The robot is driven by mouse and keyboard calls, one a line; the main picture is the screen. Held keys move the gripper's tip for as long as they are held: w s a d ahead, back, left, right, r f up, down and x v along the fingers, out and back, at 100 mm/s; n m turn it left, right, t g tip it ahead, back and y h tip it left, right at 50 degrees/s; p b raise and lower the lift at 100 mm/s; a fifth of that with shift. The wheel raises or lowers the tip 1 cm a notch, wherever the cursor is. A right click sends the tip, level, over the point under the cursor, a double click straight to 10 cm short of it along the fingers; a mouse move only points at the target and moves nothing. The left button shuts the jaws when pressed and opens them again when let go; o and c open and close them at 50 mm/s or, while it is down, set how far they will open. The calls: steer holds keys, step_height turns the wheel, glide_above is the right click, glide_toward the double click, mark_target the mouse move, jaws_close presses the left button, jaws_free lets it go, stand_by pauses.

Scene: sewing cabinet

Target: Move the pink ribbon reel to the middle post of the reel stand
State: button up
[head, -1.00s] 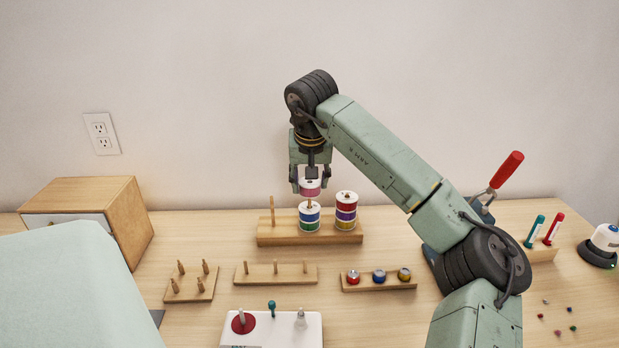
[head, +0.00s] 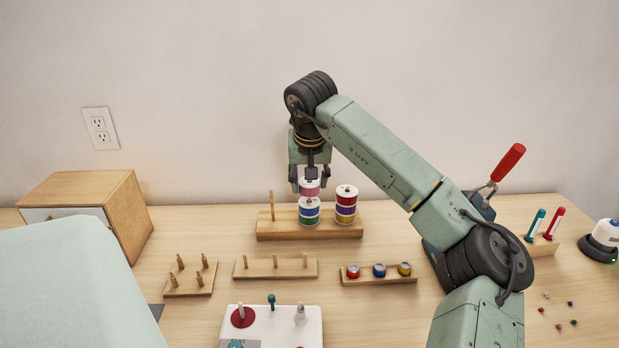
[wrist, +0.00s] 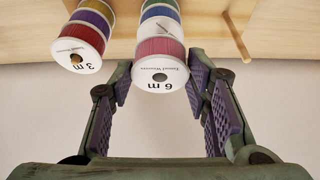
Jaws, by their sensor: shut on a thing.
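The pink ribbon reel (head: 309,188) is between the fingers of my gripper (head: 310,182), which is shut on it. In the wrist view the pink reel (wrist: 160,48) has a white end marked 6 m, with a finger on each side. It is upright over the middle post of the wooden reel stand (head: 284,232). A blue reel (head: 309,209) and a green reel (head: 309,221) are stacked on that post.
The right post holds a red reel (head: 346,199), a purple reel and a yellow reel, close beside my gripper. The left post (head: 272,205) is bare. A wooden box (head: 125,200) stands at left. Small peg racks (head: 275,274) and a bobbin rack (head: 378,280) lie in front.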

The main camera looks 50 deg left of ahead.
steer(key=shift+f+b, duration=0.3)
steer(key=shift+f, duration=0.45)
steer(key=o, duration=1.1)
steer(key=shift+r, duration=0.15)
steer(key=v, duration=1.1)
steer(key=shift+d+r, duration=0.1)
steer(key=shift+r, duration=0.3)
steer(key=shift+s, duration=0.1)
